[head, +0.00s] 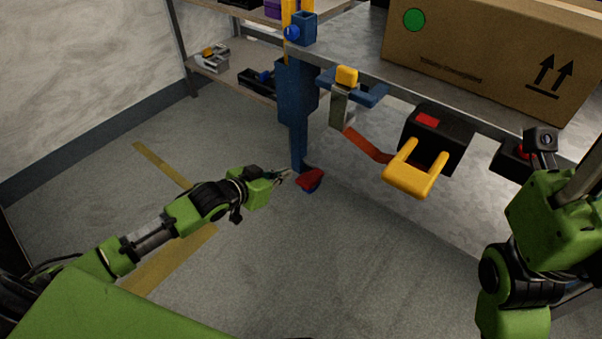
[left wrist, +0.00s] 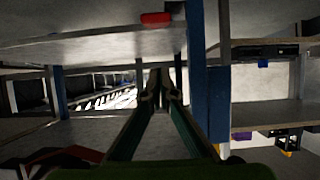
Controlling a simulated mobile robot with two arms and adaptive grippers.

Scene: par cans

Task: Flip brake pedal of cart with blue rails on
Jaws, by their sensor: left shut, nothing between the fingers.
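The cart with the blue rails has a blue corner post (head: 298,110) in the head view. A small red pedal with a blue underside (head: 310,179) sits low by the foot of this post. My left gripper (head: 284,175) is shut and empty, just left of the pedal and post foot; I cannot tell whether it touches them. In the left wrist view its fingers (left wrist: 160,95) come together beside a blue post (left wrist: 199,80). That view also has a small red piece (left wrist: 155,19) near the top; I cannot tell whether it is the pedal. My right gripper's fingers are out of view.
A cardboard box (head: 490,55) stands on the cart top. A yellow handle (head: 415,175), a red strip (head: 367,145) and a black box (head: 440,128) stick out from the cart's near side. A shelf (head: 245,84) stands behind.

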